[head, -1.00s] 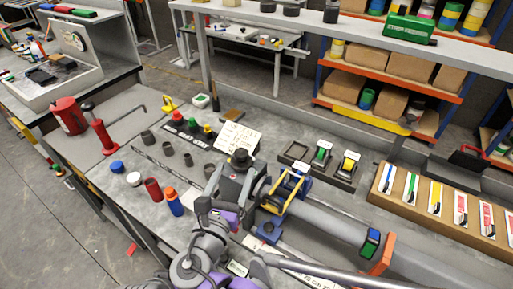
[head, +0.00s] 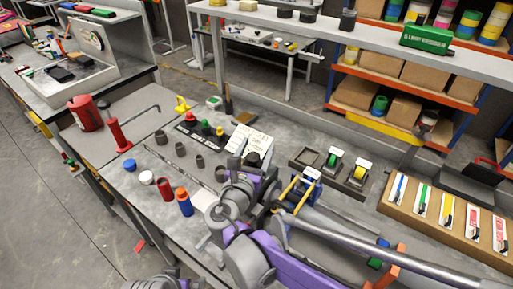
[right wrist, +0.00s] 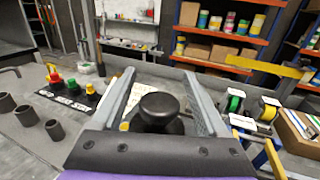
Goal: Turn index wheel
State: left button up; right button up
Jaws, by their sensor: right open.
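A black round knob, which looks like the index wheel (head: 253,158), sits on the grey bench beside a white note card. My right gripper (head: 251,170) is at it, with one finger to each side. In the right wrist view the wheel (right wrist: 160,106) shows between the two spread grey fingers of my right gripper (right wrist: 161,92). The gripper is open, and a gap shows between the wheel and each finger. The wheel's base is mostly hidden by my gripper and arm. My left gripper cannot be made out.
The card (head: 262,141) lies behind.

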grip_shut()
jog(key=shift+a+r+n+t+y+p, duration=0.1)
jog(key=shift+n+t+y+p, duration=0.15)
jog(key=shift+n+y, duration=0.5)
jog(key=shift+a+r+n+t+y+p, duration=0.15)
jog(key=shift+n+y, duration=0.3)
jog(key=shift+y, duration=0.6)
jog(key=shift+w+a+n+y+p, duration=0.15)
jog(key=shift+n+y+p, duration=0.45)
jog(key=shift+y, duration=0.5)
jog(key=shift+a+f+n+y, duration=0.2)
jog(key=shift+n+y, duration=0.3)
jog(key=shift+y, duration=0.1)
grip_release()
jog(key=shift+s, duration=0.25)
